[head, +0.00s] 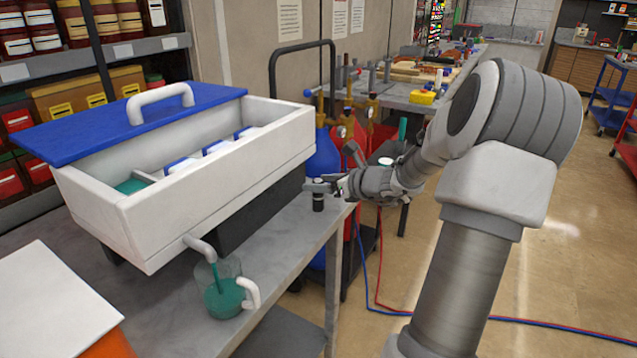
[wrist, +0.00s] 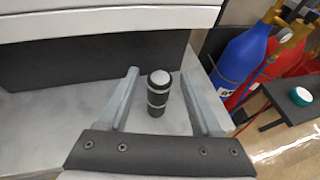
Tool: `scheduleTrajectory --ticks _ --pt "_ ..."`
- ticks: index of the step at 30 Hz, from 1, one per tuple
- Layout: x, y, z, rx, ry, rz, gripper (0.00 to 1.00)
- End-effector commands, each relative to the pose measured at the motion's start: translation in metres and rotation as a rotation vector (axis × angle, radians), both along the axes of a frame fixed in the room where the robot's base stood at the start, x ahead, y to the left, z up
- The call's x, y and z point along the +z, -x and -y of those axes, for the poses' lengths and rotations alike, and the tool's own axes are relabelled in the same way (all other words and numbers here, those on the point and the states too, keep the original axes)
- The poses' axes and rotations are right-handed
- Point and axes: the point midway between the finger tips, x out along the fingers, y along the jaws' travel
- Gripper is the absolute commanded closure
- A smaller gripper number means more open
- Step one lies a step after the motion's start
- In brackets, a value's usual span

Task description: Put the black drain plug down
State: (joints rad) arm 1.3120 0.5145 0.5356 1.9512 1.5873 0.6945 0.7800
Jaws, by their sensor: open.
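The black drain plug (wrist: 158,92) stands upright on the grey table (head: 190,318), near its right end. It has a pale top and light bands. In the head view the plug (head: 318,199) shows just below my fingertips. My gripper (head: 325,186) is open, and in the wrist view its two fingers (wrist: 160,95) stand apart on either side of the plug with gaps. I cannot tell how high the fingers are above the tabletop.
A white trough (head: 215,190) with a blue lid (head: 130,115) stands left of the plug on a dark block. Its spout runs into a clear jug (head: 222,292) with green liquid. Blue and red cylinders (wrist: 240,62) stand close beyond the table's right edge.

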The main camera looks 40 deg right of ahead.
Motion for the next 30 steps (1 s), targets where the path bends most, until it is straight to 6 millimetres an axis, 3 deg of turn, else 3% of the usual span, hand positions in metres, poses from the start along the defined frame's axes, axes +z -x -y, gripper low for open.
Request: scheduleTrajectory --ticks 9,15,30 --pt "0.029 0.064 0.01 -0.005 0.002 -0.002 0.34" --pt "0.04 0.092 0.013 -0.003 0.001 -0.001 0.34" --pt "0.042 0.102 0.013 0.0 -0.001 -0.001 0.34"
